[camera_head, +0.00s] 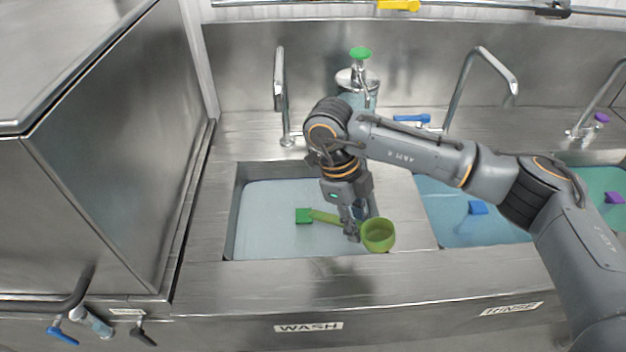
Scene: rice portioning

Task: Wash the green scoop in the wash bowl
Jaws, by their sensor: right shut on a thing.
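The green scoop (378,235) is held by my right gripper (351,228) over the right front part of the wash bowl (231,212). Its round cup is to the right of the fingers, near the bowl's right front edge. Its lighter handle points left across the water. The gripper is shut on the scoop and points down. I cannot tell whether the scoop touches the water. The wash bowl is a steel sink of pale blue water, with a WASH label (308,327) on the front. My left gripper is not in view.
A darker green block (304,215) shows at the handle's left end; contact is unclear. A faucet (281,95) and a green-topped dispenser (359,80) stand behind. The rinse sink (447,227) lies right, holding a blue block (478,208). A tall steel cabinet (120,140) bounds the left.

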